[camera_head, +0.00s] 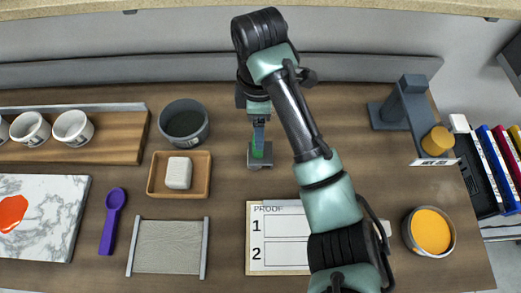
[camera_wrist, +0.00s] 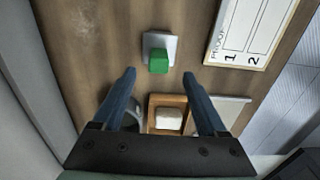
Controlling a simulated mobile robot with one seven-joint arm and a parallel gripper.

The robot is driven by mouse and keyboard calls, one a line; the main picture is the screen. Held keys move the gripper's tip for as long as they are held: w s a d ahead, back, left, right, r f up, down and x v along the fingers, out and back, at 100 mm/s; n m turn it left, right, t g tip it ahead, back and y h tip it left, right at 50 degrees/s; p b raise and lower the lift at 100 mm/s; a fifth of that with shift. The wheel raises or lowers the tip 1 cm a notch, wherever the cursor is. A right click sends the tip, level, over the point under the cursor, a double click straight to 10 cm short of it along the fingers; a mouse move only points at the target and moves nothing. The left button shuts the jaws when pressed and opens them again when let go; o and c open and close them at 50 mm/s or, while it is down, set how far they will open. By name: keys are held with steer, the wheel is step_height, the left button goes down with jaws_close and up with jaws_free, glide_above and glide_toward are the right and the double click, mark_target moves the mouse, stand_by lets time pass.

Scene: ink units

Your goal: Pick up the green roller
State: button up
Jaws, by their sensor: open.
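The green roller (camera_wrist: 158,62) stands on a small grey base (camera_wrist: 169,41) on the wooden table. It also shows in the head view (camera_head: 257,152), partly hidden by my gripper. My gripper (camera_wrist: 159,76) is open and empty, its two blue fingers spread wide. In the wrist view the roller lies between and just beyond the fingertips, with no contact visible. In the head view my gripper (camera_head: 259,124) is over the roller and its base, pointing down. How high the fingers are above the roller is hard to tell.
Left of the roller are a wooden tray (camera_head: 152,190) with a white block and a dark grey bowl (camera_head: 183,123). A proof board (camera_head: 250,262) lies in front. A grey stand (camera_head: 392,112) and an orange ink tub (camera_head: 430,232) are right.

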mark_target(265, 157)
steer(key=shift+w+f, duration=0.15)
steer(key=shift+f, duration=0.6)
step_height(265, 157, down, 2)
steer(key=shift+f+b, duration=0.25)
steer(key=shift+b, duration=0.75)
steer(key=shift+d+f, duration=0.1)
steer(key=shift+f, duration=1.05)
steer(key=shift+c, duration=0.3)
steer(key=shift+r, duration=0.1)
jaws_close()
